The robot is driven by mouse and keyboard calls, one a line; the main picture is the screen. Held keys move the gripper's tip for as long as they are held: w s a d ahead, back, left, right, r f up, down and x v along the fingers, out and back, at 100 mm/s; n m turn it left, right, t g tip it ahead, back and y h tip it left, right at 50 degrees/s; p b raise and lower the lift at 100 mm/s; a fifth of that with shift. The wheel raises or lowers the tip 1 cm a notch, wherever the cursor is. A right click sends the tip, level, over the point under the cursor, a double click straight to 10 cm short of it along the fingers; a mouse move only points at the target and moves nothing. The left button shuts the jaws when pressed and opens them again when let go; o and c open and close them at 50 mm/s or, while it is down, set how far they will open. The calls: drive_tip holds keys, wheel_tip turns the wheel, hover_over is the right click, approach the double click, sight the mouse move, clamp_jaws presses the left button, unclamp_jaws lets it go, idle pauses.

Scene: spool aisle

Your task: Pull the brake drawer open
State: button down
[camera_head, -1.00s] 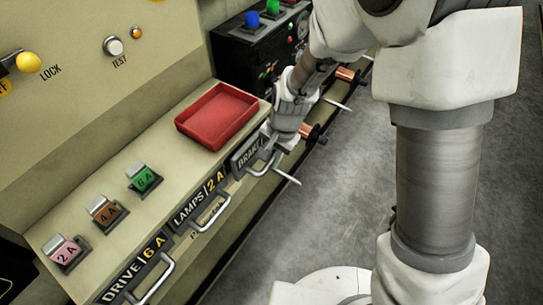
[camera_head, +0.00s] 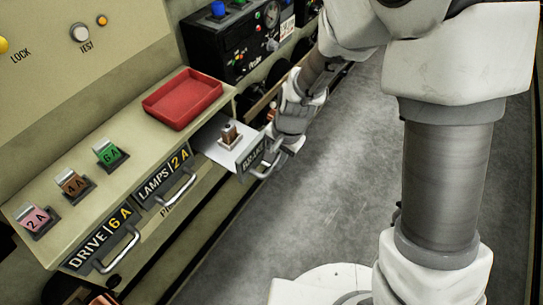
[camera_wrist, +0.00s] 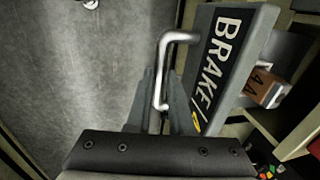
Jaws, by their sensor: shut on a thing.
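The brake drawer (camera_head: 255,157) stands pulled out from the cabinet front. Its black BRAKE label (camera_wrist: 217,60) reads clearly in the wrist view. Its bent metal handle (camera_wrist: 166,55) runs between the fingers of my gripper (camera_wrist: 158,92), which is shut on it. In the head view my gripper (camera_head: 277,148) is at the drawer's front, partly hidden by my wrist. Inside the drawer stands a small brown block (camera_head: 229,133), marked 4A in the wrist view (camera_wrist: 263,88).
The LAMPS drawer (camera_head: 165,180) and DRIVE drawer (camera_head: 100,240) are shut beside it. A red tray (camera_head: 184,98) and pink, brown and green fuse blocks (camera_head: 108,153) sit on the cabinet ledge. Grey floor (camera_head: 330,160) is clear to the right.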

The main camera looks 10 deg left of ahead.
drive_tip(key=shift+s+d, duration=0.25)
drive_tip(key=shift+d, duration=0.4)
drive_tip(key=shift+s+d, duration=0.25)
drive_tip(key=shift+d, duration=0.4)
drive_tip(key=c, duration=0.8)
unclamp_jaws()
drive_tip(key=d+r+p, duration=0.1)
drive_tip(key=r, duration=0.4)
drive_tip(key=s+d+r+p, duration=0.1)
drive_tip(key=r, duration=0.5)
drive_tip(key=d+r+p, duration=0.1)
drive_tip(key=r, duration=0.5)
drive_tip(key=shift+s+d+p, duration=0.1)
drive_tip(key=shift+s+p, duration=0.05)
drive_tip(key=shift+p, duration=0.2)
drive_tip(key=s+d+r+n+t+p, duration=0.1)
drive_tip(key=s+d+r, duration=0.2)
drive_tip(key=d+r, duration=0.2)
drive_tip(key=s+d+r+n+t+h+p, duration=0.1)
drive_tip(key=s+d+r+n+t+p, duration=0.1)
drive_tip(key=s+d+r, duration=0.2)
drive_tip(key=s+d+r+n+t+h+p, duration=0.1)
drive_tip(key=s+d+r, duration=0.2)
drive_tip(key=d+r, duration=0.4)
drive_tip(key=shift+s+r+t+p, duration=0.25)
drive_tip(key=shift+r+t+p, duration=0.05)
drive_tip(key=shift+r+t, duration=0.1)
